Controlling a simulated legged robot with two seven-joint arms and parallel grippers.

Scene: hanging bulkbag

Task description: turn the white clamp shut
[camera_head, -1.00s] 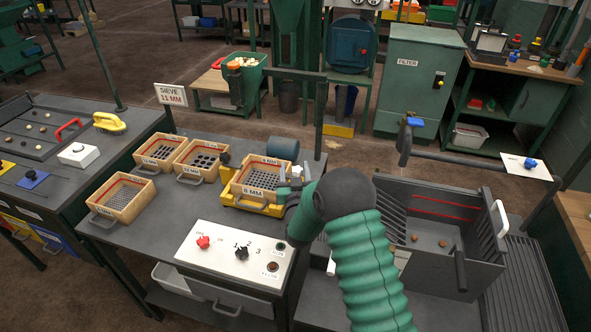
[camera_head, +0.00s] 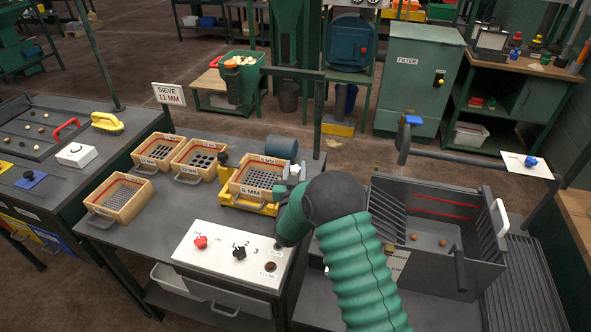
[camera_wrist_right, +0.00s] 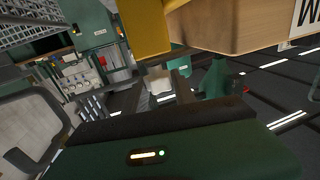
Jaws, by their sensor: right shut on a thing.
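The white clamp (camera_wrist_right: 158,80) shows in the wrist view between the two dark fingers of my right gripper (camera_wrist_right: 161,92), which is shut on it. In the head view the right gripper (camera_head: 294,174) is at the right side of the yellow frame (camera_head: 247,207), and the clamp there is small and mostly hidden by my green wrist. A wooden sieve marked 6 MM (camera_head: 256,191) sits in the yellow frame. How far the clamp is turned cannot be told. My left gripper is not in view.
Several other wooden sieves (camera_head: 125,196) stand left on the bench. A white control panel (camera_head: 238,252) with red and black knobs is in front. A dark slatted box (camera_head: 428,215) with a few brown balls is at right. A green post (camera_head: 319,115) rises behind the gripper.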

